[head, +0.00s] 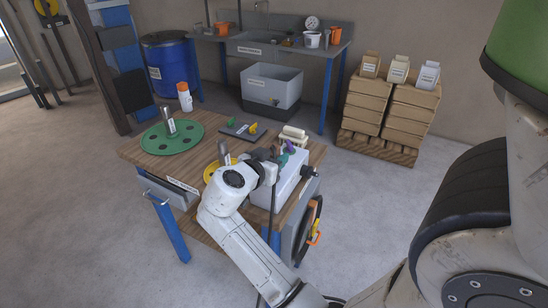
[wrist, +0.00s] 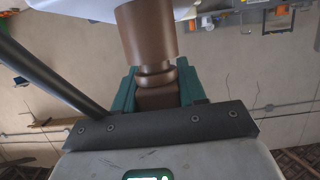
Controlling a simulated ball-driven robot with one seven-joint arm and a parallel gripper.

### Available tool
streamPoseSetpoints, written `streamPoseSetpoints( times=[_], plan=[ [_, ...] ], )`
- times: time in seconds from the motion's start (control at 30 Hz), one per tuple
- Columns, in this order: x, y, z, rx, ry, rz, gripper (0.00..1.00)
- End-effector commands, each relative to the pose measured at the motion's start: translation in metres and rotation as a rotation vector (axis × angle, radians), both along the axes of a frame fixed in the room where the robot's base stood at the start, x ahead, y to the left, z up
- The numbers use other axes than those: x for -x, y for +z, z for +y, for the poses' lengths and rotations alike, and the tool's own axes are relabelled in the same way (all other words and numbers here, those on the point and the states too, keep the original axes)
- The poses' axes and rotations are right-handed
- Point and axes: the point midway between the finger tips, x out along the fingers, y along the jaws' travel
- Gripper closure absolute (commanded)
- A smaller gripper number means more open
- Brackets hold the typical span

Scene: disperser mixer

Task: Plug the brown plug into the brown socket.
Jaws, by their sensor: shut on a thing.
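In the wrist view the green fingers of my gripper (wrist: 157,90) are shut on the brown plug (wrist: 155,98). A wide brown cylinder (wrist: 146,32) continues beyond the fingertips toward a white surface at the top edge. I cannot tell whether this cylinder is the plug's front or the brown socket, or whether the two are joined. In the head view my gripper (head: 282,156) is at the grey-white box (head: 291,182) on the workbench. The arm covers part of the box, and I cannot make out the brown socket there.
The wooden workbench (head: 150,160) also carries a green disc (head: 190,137), a yellow disc (head: 210,171) and a dark tray (head: 238,130). A black knob (head: 308,172) sticks out of the box. A black rod or cable (wrist: 45,72) crosses the wrist view's left.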

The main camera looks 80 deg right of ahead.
Motion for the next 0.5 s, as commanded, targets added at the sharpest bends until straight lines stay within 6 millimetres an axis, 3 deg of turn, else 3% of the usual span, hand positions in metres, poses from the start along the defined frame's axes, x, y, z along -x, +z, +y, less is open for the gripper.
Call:
streamPoseSetpoints(
  times=[0.43,0.47,0.5],
  plan=[
    [-0.0001,-0.0103,0.0,0.0,0.0,0.0,0.94],
    [0.0,-0.0094,0.0,0.0,0.0,0.0,0.56],
    [0.0,-0.0094,0.0,0.0,0.0,0.0,0.53]
  ],
)
